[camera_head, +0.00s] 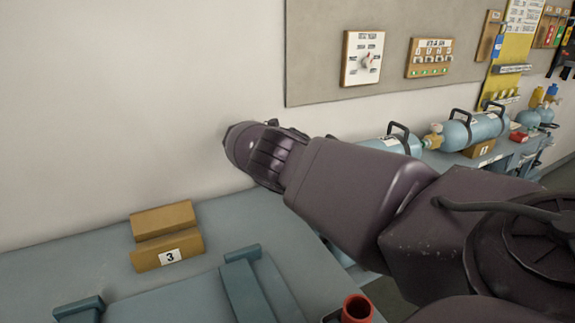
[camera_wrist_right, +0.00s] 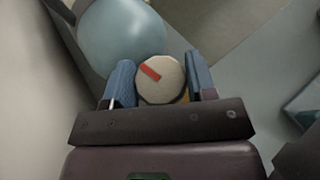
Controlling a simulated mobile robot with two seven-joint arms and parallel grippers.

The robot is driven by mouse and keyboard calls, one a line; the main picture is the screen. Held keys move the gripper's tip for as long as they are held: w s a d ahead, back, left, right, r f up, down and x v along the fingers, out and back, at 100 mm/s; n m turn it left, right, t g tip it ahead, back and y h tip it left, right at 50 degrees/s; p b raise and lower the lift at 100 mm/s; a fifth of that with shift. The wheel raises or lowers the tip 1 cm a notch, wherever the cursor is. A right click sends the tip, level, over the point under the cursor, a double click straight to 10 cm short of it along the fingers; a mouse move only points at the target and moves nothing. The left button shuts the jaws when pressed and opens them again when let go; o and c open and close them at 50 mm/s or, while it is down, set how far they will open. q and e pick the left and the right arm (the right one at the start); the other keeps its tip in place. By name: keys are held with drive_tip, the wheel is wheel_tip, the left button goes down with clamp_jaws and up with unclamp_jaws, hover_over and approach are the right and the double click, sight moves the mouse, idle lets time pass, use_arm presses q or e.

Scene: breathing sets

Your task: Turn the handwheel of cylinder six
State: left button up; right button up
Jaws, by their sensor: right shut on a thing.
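In the right wrist view, my right gripper (camera_wrist_right: 160,66) has its two blue fingers on either side of a round cream handwheel (camera_wrist_right: 172,90) with a red mark on its face, and is shut on it. The pale blue body of a gas cylinder (camera_wrist_right: 120,38) lies just beyond the wheel. No number shows on this cylinder, so I cannot tell which one it is. In the head view, my right arm crosses the middle and hides part of a blue cylinder (camera_head: 398,143) with a black handle; the right gripper cannot be made out there. My left gripper is not in view.
A wooden cradle (camera_head: 165,235) labelled 3 stands empty on the blue-grey bench (camera_head: 225,215). Another blue cylinder (camera_head: 478,131) with a brass valve rests on a wooden block farther right. A dial board (camera_head: 362,58) and a gauge board (camera_head: 430,58) hang on the wall. A red-rimmed cup (camera_head: 357,308) shows below.

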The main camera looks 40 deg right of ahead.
drive_tip(key=shift+d, duration=0.1)
drive_tip(key=o, duration=0.8)
drive_tip(key=shift+o, duration=0.6)
